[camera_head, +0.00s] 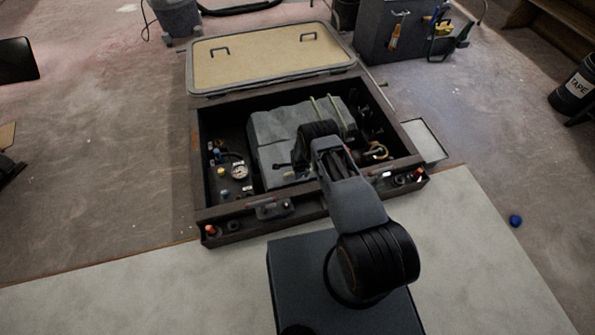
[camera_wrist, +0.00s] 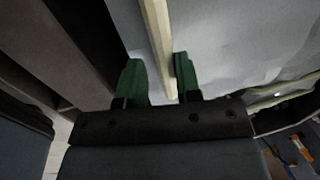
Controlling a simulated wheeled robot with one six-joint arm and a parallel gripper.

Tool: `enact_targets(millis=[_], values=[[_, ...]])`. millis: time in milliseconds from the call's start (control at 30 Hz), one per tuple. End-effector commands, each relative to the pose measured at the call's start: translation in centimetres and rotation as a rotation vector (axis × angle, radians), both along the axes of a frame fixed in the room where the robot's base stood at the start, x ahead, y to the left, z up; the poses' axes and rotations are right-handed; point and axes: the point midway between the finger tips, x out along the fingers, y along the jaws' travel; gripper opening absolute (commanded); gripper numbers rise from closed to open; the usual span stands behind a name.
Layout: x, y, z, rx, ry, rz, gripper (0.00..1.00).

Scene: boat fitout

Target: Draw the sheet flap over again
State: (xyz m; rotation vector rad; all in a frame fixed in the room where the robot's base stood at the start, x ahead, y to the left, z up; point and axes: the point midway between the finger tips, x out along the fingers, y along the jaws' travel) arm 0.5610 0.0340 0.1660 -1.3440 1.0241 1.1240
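A grey sheet (camera_head: 272,128) lies rumpled over the middle of an open dark box set in the floor. It also fills the upper right of the wrist view (camera_wrist: 225,40). A pale wooden strip (camera_wrist: 157,35) runs along the sheet's edge in the wrist view. My gripper (camera_wrist: 155,60) has its green fingers apart, with the strip passing between them. The right finger is close to the strip; a gap shows on the left. I cannot tell whether either finger touches it. My arm hides part of the sheet in the head view.
The box's dark frame (camera_head: 222,211) surrounds the sheet. A tan lid (camera_head: 270,58) with two handles stands open behind it. A gauge (camera_head: 239,172) and small fittings sit inside at left. Two thin pale rods (camera_head: 330,113) cross the sheet's far right. A blue ball (camera_head: 515,221) lies right.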

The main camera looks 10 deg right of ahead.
Motion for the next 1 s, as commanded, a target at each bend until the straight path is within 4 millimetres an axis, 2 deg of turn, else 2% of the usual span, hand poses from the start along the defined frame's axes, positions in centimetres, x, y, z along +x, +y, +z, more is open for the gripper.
enact_targets(millis=[33, 167, 467, 567, 1000], values=[[-0.3, -0.1, -0.2, 0.000, 0.008, -0.002, 0.32], [-0.2, 0.1, -0.1, 0.000, 0.004, 0.000, 0.44], [0.0, 0.2, 0.4, 0.001, -0.002, 0.003, 0.44], [-0.1, 0.2, 1.7, 0.001, -0.003, 0.003, 0.44], [-1.9, 0.0, 10.1, 0.001, -0.001, 0.002, 0.44]])
